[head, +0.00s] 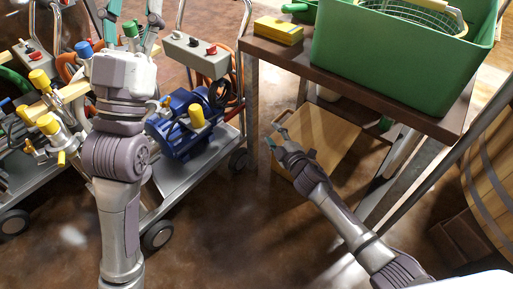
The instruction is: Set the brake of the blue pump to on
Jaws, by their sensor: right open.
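The blue pump (183,132) sits on a grey metal trolley (191,179), with a yellow-capped fitting (197,116) on its near side. Which part is the brake I cannot tell. My left arm rises in front of the trolley's left part and hides some of it. My right gripper (277,137) is open and empty, right of the trolley, in front of a cardboard box (318,140).
Another trolley with a red-buttoned box (30,53) and yellow-capped fittings stands at left. At right, a table (290,55) bears a green crate (390,60) and a yellow block (279,30). A wooden barrel (490,165) stands far right.

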